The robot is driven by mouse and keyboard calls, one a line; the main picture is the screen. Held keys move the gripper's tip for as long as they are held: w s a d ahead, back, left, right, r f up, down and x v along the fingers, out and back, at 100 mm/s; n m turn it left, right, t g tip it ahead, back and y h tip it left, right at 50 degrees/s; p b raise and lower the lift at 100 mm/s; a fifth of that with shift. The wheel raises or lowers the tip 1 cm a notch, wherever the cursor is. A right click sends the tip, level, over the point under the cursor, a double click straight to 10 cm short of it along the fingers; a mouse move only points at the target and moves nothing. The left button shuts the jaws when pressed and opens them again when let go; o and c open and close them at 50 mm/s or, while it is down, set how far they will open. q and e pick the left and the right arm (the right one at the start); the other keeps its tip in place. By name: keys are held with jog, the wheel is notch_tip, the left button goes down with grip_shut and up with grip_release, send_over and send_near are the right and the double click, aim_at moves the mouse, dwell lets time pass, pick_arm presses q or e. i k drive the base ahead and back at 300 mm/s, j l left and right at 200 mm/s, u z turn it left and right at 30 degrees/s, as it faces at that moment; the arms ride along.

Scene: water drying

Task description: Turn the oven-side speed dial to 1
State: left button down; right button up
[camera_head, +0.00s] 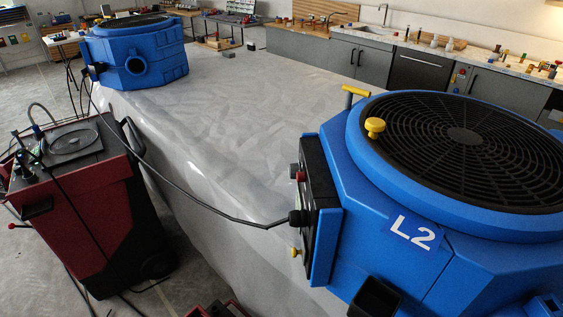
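A large blue blower marked L2 (387,245) fills the right side, with a round black grille on top. A dark control panel (319,215) is on its left face, seen nearly edge-on, so its markings cannot be read. A small yellow knob (296,252) sticks out low on this panel, and a red part (297,174) sticks out higher. I cannot tell which part is the speed dial or its setting. A second blue blower (165,55) stands far off at the upper left. Neither of my grippers is in view.
Grey plastic sheeting (220,125) covers the surface between the blowers. A black cable (190,200) runs from the L2 panel towards the far left. A red and black wheeled machine (75,200) stands at left. Kitchen cabinets with a dark oven front (413,75) line the back.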

aim_at(293, 168)
jog(key=j+z, duration=0.45)
jog(key=j, duration=0.35)
jog(key=k+j+u, duration=0.15)
jog(key=u, duration=0.3)
jog(key=k+j+u, duration=0.15)
jog(key=j+u, duration=0.15)
jog(key=u, duration=0.15)
jog(key=k+j+u, duration=0.1)
jog(key=j+u, duration=0.15)
jog(key=u, duration=0.2)
